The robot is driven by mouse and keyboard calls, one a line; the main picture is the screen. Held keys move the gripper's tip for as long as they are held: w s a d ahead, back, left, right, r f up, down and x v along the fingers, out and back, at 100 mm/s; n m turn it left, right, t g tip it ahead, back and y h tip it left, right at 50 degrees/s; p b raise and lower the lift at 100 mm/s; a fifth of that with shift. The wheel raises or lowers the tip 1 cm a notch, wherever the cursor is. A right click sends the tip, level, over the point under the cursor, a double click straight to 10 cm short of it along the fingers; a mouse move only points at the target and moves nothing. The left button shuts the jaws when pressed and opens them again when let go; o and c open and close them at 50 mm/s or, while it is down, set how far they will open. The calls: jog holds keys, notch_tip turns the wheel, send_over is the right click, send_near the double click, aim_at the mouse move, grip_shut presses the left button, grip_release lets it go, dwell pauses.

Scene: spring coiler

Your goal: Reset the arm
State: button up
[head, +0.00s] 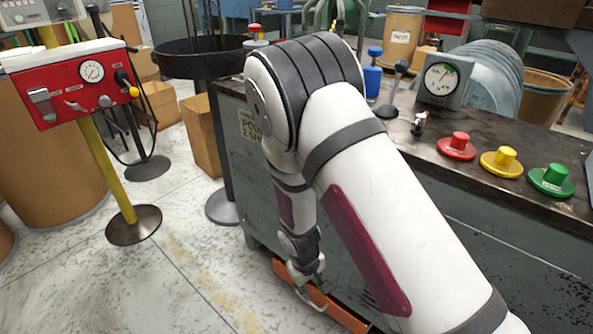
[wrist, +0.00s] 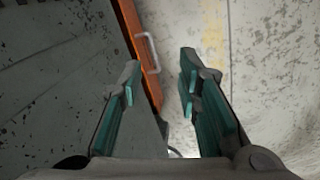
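My white arm bends down across the middle of the head view, in front of the machine bench. My gripper (head: 308,273) hangs low beside the bench's front, close to an orange drawer (head: 330,308) near the floor. In the wrist view my gripper (wrist: 160,82) is open, its two fingers with green pads well apart and nothing between them in their grip. The orange drawer (wrist: 133,40) with a pale metal handle (wrist: 150,52) lies beyond the fingertips. I cannot tell whether a finger touches the handle.
The bench top (head: 425,140) carries red (head: 457,146), yellow (head: 502,162) and green (head: 552,180) buttons, a gauge (head: 440,79) and a black lever (head: 394,90). A red control panel (head: 70,82) stands on a yellow post at left. Bare floor (head: 185,260) lies left of my gripper.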

jog(key=s+d+r+m+y, duration=0.1)
jog(key=s+d+r+m, duration=0.3)
jog(key=r, duration=1)
jog(key=s+d+r, duration=0.3)
jog(key=d+r, duration=0.2)
jog(key=r, duration=0.8)
jog(key=s+d+r+m, duration=0.15)
jog(key=s+r, duration=0.25)
jog(key=s, duration=0.4)
jog(key=s+d+r+m+g, duration=0.1)
jog(key=s+d+r, duration=0.25)
jog(key=s, duration=0.45)
jog(key=s+d+r+m, duration=0.1)
jog(key=s+r, duration=0.4)
jog(key=s, duration=0.3)
notch_tip(320, 180, up, 35)
jog(key=t+p, duration=0.4)
jog(key=p, duration=2.9)
jog(key=shift+w+d+n+y, duration=0.25)
jog(key=shift+d+n+y, duration=0.05)
jog(key=shift+n, duration=0.05)
